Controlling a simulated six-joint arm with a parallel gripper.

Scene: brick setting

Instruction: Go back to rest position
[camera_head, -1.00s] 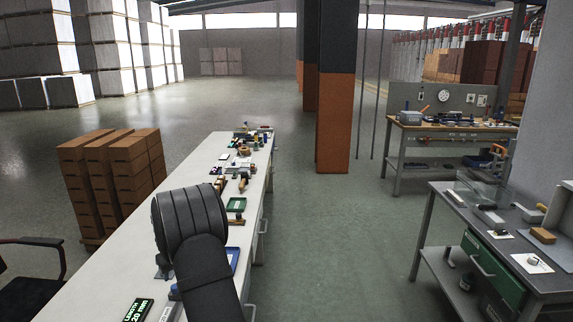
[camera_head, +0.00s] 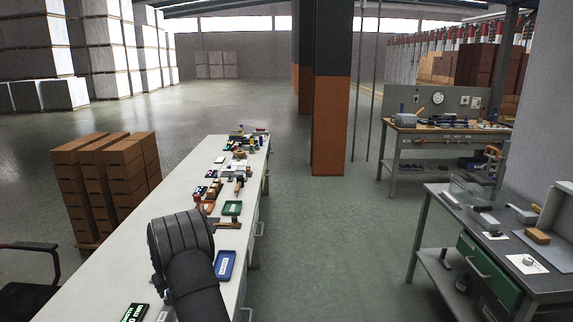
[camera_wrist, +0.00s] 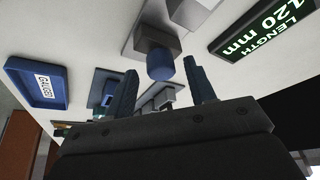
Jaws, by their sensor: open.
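My gripper (camera_wrist: 160,97) shows in the wrist view with its two dark blue-grey fingers apart and nothing between them. Beyond the fingers is a grey device with a blue rounded knob (camera_wrist: 160,64) on the white bench top. In the head view my dark arm rises from the bottom over the long white bench (camera_head: 110,272); the arm hides the gripper there.
A display reading "LENGTH 120 mm" (camera_wrist: 268,28) sits near the gripper. A green tray (camera_head: 232,208) and several small tools lie farther along the bench. Brick stacks (camera_head: 105,182) stand left of it. A grey side table (camera_head: 470,215) stands right, across a clear aisle.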

